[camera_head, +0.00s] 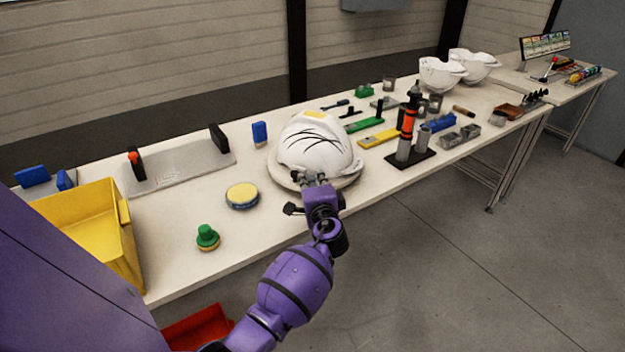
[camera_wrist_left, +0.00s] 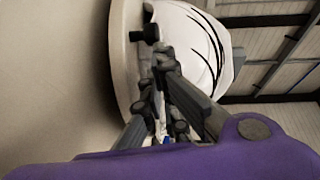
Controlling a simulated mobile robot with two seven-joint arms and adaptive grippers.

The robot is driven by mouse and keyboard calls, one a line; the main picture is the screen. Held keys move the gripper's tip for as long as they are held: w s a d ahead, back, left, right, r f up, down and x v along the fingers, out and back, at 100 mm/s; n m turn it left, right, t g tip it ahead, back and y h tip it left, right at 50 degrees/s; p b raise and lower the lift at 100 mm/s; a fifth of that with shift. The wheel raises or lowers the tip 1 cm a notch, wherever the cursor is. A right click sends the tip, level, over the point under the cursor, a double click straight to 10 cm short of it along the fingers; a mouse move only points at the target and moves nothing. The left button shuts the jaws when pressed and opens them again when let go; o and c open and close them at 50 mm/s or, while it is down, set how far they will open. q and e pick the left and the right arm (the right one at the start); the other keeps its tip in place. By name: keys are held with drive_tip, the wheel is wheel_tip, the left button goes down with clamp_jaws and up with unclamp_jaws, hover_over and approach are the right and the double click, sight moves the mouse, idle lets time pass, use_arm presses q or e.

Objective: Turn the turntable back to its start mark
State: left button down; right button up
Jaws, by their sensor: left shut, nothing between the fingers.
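The turntable (camera_head: 345,181) is a round pale disc near the front middle of the table. A white helmet shell (camera_head: 318,147) with black curved lines and a yellow patch on top sits on it. My left gripper (camera_head: 315,180) is shut and empty at the front edge of the turntable, close to the helmet. The left wrist view shows the fingers (camera_wrist_left: 157,58) near the turntable rim (camera_wrist_left: 122,60) and the helmet shell (camera_wrist_left: 196,45). A dark small block shows by the fingertips there. I cannot tell whether the fingers touch it. No start mark is clear. My right gripper is not in view.
A yellow bin (camera_head: 90,225), a green-knobbed tool (camera_head: 207,238) and a round yellow-topped tin (camera_head: 242,195) stand to the left. A black and orange tool on a stand (camera_head: 408,130) is to the right. More white shells (camera_head: 440,74) sit at the far end.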

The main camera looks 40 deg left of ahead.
use_arm(q)
drive_tip(key=shift+s+a, duration=0.1)
drive_tip(key=shift+a, duration=0.05)
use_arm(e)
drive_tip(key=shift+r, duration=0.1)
use_arm(q)
drive_tip(key=shift+s+a+m+t+h, duration=0.15)
drive_tip(key=shift+a+m+t+h, duration=0.05)
drive_tip(key=shift+m+t+h, duration=0.1)
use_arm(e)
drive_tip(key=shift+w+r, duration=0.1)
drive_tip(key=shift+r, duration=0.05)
use_arm(q)
drive_tip(key=shift+s+a+m+t+h+p, duration=0.2)
drive_tip(key=shift+a+m+t+h+p, duration=0.1)
drive_tip(key=shift+a+m+p, duration=0.15)
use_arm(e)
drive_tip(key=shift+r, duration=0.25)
